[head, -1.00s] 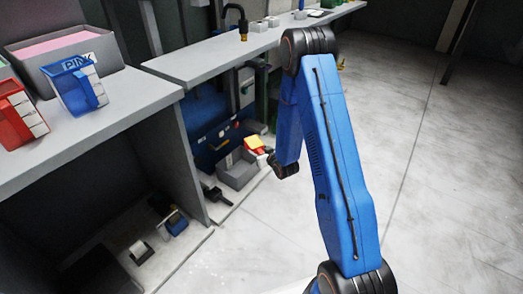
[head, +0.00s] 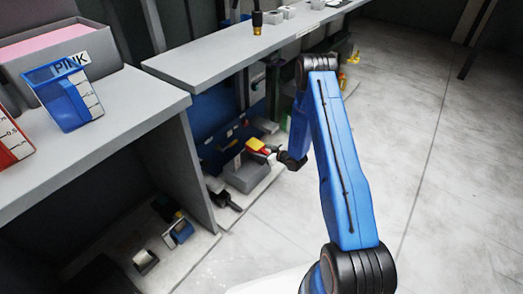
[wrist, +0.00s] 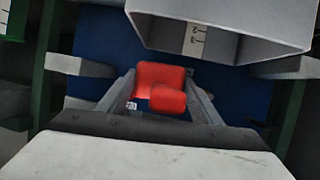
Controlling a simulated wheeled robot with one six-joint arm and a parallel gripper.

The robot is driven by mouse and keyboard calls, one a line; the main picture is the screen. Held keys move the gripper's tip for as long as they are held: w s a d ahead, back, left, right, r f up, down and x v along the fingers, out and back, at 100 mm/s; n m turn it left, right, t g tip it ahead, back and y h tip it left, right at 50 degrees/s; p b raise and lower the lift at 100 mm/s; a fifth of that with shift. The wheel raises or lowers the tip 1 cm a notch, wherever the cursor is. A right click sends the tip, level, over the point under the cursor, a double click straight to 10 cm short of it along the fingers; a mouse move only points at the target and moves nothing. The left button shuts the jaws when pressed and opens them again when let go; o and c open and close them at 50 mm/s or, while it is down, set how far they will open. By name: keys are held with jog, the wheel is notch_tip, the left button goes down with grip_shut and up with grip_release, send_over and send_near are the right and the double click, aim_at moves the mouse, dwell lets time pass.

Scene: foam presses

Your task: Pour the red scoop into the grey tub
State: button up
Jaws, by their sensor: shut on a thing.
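My gripper (wrist: 161,84) is shut on a red piece, taken as the red scoop (wrist: 158,78), which shows between the two fingers in the wrist view. The scoop's bowl and contents cannot be made out. A grey tub (wrist: 240,40) with a white marked label is just beyond the fingers, at the top right of the wrist view. In the head view the grey tub (head: 246,178) stands low, below the long bench. A small red and yellow patch (head: 258,147) shows over its far rim, beside my gripper (head: 279,156), which is small and partly hidden there.
The long grey bench (head: 225,60) overhangs the tub area. Floor at right is clear.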

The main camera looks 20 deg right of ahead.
jog(key=shift+d+f+n+h, duration=0.1)
jog(key=shift+f+n+h, duration=0.35)
jog(key=shift+n, duration=0.35)
jog(key=shift+n+t, duration=0.3)
jog(key=shift+t, duration=0.1)
jog(key=shift+r+n+t+h, duration=0.3)
jog(key=shift+n+t+h, duration=0.35)
jog(key=shift+n, duration=0.55)
jog(key=n, duration=0.1)
jog(key=n+t+h, duration=0.1)
jog(key=n, duration=0.1)
jog(key=shift+s+a+n+t, duration=0.1)
jog(key=shift+a+n+t, duration=0.1)
jog(key=shift+n+t, duration=0.1)
jog(key=n+t, duration=0.1)
jog(key=n, duration=0.2)
jog(key=s+a+n+t, duration=0.1)
jog(key=n, duration=0.2)
jog(key=a+n+t, duration=0.1)
jog(key=n+t, duration=0.1)
jog(key=n, duration=0.1)
jog(key=shift+s+a+f+n, duration=0.2)
jog(key=shift+a+f+n, duration=0.05)
jog(key=shift+n, duration=0.15)
